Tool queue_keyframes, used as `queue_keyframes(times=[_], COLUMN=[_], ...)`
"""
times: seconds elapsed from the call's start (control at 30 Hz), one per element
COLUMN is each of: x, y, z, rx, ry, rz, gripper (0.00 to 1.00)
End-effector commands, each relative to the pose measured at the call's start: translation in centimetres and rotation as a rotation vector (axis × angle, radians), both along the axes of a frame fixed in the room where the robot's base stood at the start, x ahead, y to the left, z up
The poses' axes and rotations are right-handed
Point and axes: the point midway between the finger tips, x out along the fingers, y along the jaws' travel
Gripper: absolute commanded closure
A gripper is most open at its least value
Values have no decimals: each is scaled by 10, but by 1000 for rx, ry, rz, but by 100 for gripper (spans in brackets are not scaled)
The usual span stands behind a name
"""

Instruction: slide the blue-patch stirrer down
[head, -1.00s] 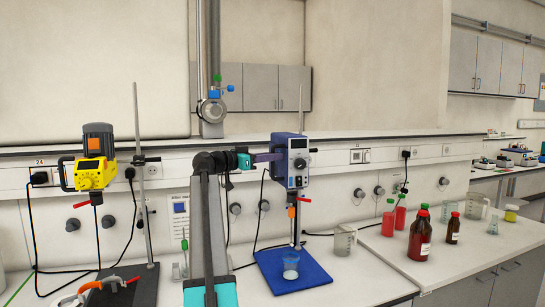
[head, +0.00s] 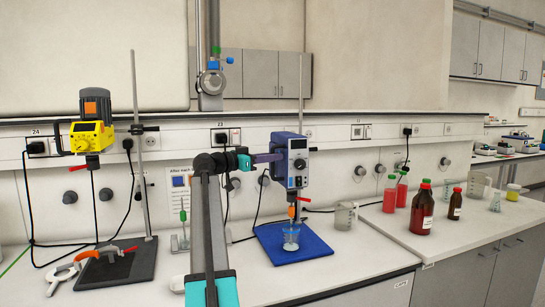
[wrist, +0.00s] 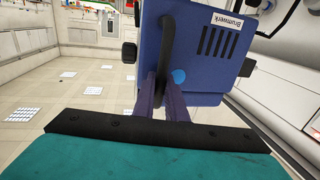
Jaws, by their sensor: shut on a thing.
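The blue-patch stirrer (head: 297,165) is a dark blue motor head with a grey front, upright on a thin rod (head: 301,95) above a blue base plate (head: 322,246). Its orange chuck (head: 291,212) is just above a clear beaker (head: 290,240) standing on the plate. My gripper (head: 270,157) reaches it from the left. In the wrist view, its purple fingers (wrist: 163,95) close on the black handle (wrist: 165,48) on the blue housing (wrist: 210,50). The round blue patch (wrist: 179,76) shows beside the fingers. The shaft's lower end is hard to make out.
A yellow stirrer (head: 92,136) hangs on another stand at the left, with a black base (head: 140,262) below. A grey jug (head: 345,215), red bottles (head: 389,198) and brown bottles (head: 422,210) stand to the right. A vertical pipe (head: 209,50) is behind.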

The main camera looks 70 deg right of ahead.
Motion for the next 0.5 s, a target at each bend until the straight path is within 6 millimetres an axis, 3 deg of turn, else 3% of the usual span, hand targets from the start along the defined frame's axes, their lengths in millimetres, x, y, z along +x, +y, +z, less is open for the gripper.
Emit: queue_keyframes(times=[0.5], x=[0], y=[1], z=[-11], rx=[8], ry=[-5], rz=[-2], gripper=[100])
